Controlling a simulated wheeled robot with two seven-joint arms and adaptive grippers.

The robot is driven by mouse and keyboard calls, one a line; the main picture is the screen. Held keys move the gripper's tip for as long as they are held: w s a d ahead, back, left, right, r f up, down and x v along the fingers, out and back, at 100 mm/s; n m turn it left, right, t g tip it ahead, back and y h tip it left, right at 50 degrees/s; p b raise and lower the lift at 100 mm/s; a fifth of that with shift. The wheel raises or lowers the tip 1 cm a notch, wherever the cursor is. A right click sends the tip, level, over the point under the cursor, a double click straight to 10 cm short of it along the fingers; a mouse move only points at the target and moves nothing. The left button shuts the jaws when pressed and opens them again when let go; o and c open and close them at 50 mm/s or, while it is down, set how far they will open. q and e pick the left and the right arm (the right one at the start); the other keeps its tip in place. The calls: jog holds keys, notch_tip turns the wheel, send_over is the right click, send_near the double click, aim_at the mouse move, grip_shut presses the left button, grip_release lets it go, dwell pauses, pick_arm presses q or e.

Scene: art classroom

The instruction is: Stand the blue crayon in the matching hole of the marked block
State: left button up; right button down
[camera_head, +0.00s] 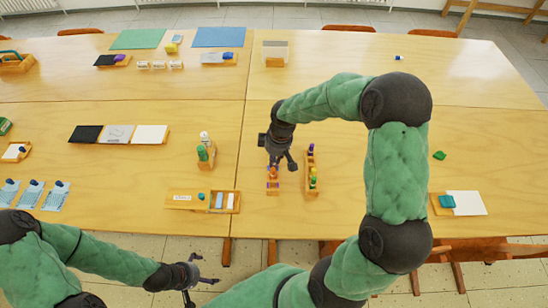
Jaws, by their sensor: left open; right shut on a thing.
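A small wooden block (272,188) stands near the front edge of the table, with orange and purple-blue bits showing at its top. My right gripper (280,163) is right above this block, pointing down, and is shut on a thin thing that looks like the blue crayon (270,169). The fingers hide most of it, and I cannot tell whether its lower end is in a hole. Any mark on the block is too small to read. My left gripper (192,273) is open and empty, low in front of the table edge.
A narrow wooden rack (311,190) with several coloured crayons stands close to the right of the block. A wooden tray (180,202) and a holder with a green bottle (203,153) are to the left. The table (480,130) is mostly clear on the right.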

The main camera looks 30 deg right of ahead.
jog(key=shift+f+b, duration=0.35)
jog(key=shift+f, duration=0.45)
dwell(1.4)
jog(key=c, duration=1.1)
grip_release()
jog(key=shift+c, duration=0.2)
jog(key=shift+o, duration=1.2)
jog(key=shift+r+p, duration=2.45)
jog(key=shift+r, duration=0.55)
